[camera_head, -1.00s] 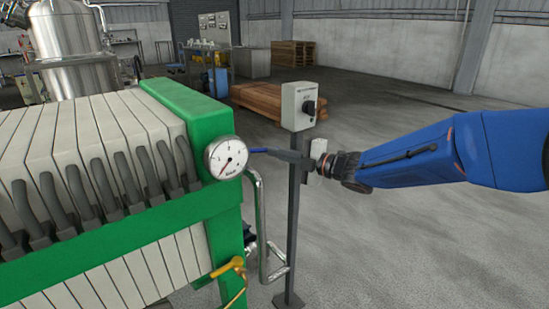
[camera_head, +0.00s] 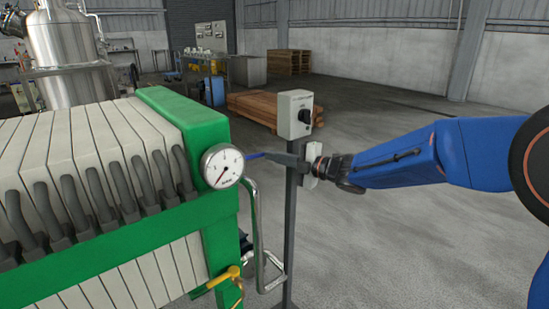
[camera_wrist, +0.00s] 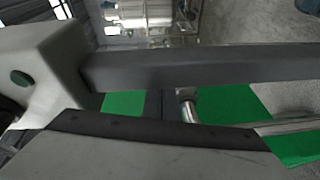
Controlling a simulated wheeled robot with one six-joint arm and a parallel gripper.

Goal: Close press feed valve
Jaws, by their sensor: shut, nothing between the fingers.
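The filter press (camera_head: 185,115) has a green frame and pale plates and fills the left of the head view. A blue lever (camera_head: 254,155) sticks out to the right from behind the round gauge (camera_head: 222,166); I cannot tell for certain which valve it belongs to. A yellow-handled valve (camera_head: 228,274) sits lower on the press. My gripper (camera_head: 273,156) is shut and empty, pointing left, with its tips at or close to the blue lever's end. Contact cannot be told. In the wrist view, grey gripper parts cover much of the green frame (camera_wrist: 122,102), and no valve handle is clear.
A grey switch box (camera_head: 295,114) on a slim post stands very close to my gripper. A bent steel pipe (camera_head: 255,225) runs down beside the press. Wooden planks (camera_head: 255,106) lie behind. The floor on the right is clear.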

